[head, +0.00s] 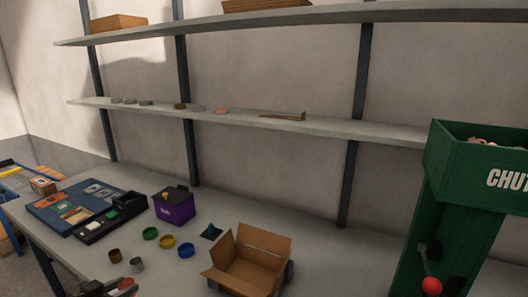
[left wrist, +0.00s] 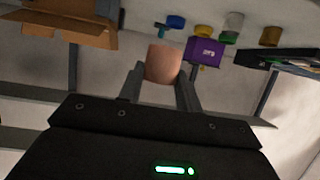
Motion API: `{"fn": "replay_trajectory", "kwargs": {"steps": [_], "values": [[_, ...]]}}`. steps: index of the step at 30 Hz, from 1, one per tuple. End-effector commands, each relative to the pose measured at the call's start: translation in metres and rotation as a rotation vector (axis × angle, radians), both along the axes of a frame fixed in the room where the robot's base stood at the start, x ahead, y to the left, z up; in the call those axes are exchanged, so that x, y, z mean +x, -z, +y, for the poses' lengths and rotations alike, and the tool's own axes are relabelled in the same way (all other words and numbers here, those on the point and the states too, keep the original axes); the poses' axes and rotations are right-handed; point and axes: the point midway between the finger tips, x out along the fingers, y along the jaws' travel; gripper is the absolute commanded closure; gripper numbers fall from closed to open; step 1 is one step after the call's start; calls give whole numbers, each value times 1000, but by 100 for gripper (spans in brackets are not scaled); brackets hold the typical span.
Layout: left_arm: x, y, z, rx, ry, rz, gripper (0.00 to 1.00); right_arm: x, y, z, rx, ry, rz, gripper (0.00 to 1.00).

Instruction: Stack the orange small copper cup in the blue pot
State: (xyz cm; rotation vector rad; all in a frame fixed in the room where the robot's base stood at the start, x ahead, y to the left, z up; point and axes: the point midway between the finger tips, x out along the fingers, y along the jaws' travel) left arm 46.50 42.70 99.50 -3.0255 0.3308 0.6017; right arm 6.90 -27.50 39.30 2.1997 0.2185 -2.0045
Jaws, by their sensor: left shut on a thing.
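The orange small copper cup (left wrist: 163,63) is between the two fingers of my left gripper (left wrist: 160,72) in the left wrist view; the gripper is shut on it. In the head view my left gripper (head: 108,289) shows only partly at the bottom left edge, with a reddish-orange bit beside it. The blue pot (head: 186,250) stands on the table, left of the open cardboard box, apart from the held cup. It also shows near the top of the left wrist view (left wrist: 175,22). My right gripper is not in view.
Near the blue pot are a yellow pot (head: 167,241), a green pot (head: 150,233), a brown cup (head: 115,256), a grey cup (head: 137,264) and a purple box (head: 176,209). An open cardboard box (head: 250,264) stands right of it. A green chute (head: 462,170) stands far right.

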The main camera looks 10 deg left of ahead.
Motion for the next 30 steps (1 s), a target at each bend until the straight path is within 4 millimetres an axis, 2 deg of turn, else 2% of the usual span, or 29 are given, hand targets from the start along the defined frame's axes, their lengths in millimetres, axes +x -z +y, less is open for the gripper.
{"fn": "replay_trajectory", "kwargs": {"steps": [1,3,6,9,12,17,21,30], "values": [[1,0,-28,2,92,-4,87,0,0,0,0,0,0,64],[0,1,-69,5,231,-6,87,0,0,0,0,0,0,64],[-8,0,-122,6,416,-8,87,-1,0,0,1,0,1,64],[-17,-2,-162,6,566,-6,87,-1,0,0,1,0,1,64],[-24,-6,-189,6,674,-5,87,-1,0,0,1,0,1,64],[-22,-15,-205,5,733,-6,87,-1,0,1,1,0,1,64],[-16,-23,-205,5,737,-4,87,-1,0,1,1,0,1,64],[-15,-25,-205,2,734,-2,87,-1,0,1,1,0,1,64]]}}
